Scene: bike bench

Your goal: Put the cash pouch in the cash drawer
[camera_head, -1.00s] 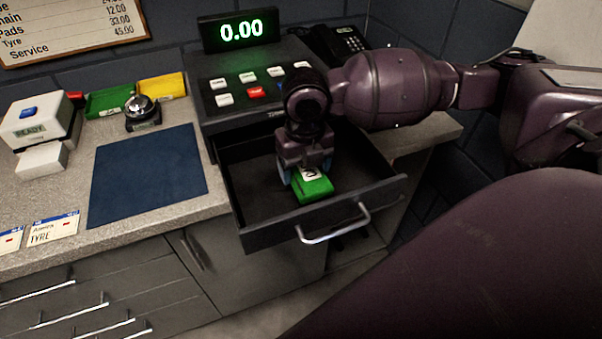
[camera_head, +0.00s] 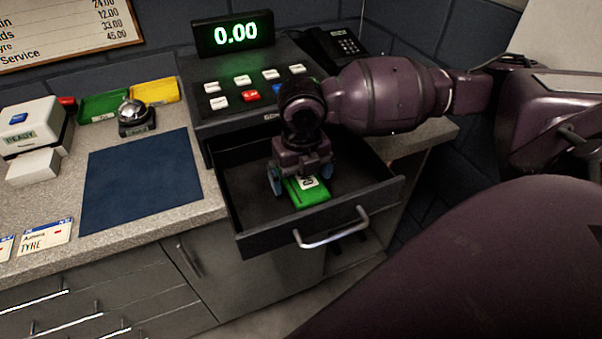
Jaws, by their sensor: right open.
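The cash pouch (camera_head: 309,194) is a small green block-like pouch with a white label. The drawer is pulled out below the cash register (camera_head: 225,118) and has a silver handle. My right gripper (camera_head: 301,181) is inside the drawer with its blue-tipped fingers spread on either side of the pouch's rear end. It is open. The gripper hides the back part of the pouch. My left gripper is not in view.
A blue mat (camera_head: 141,185) lies on the counter left of the drawer. A bell (camera_head: 136,118), green tray (camera_head: 103,105), yellow tray (camera_head: 155,91) and card reader-like white device (camera_head: 34,140) stand behind and left of it.

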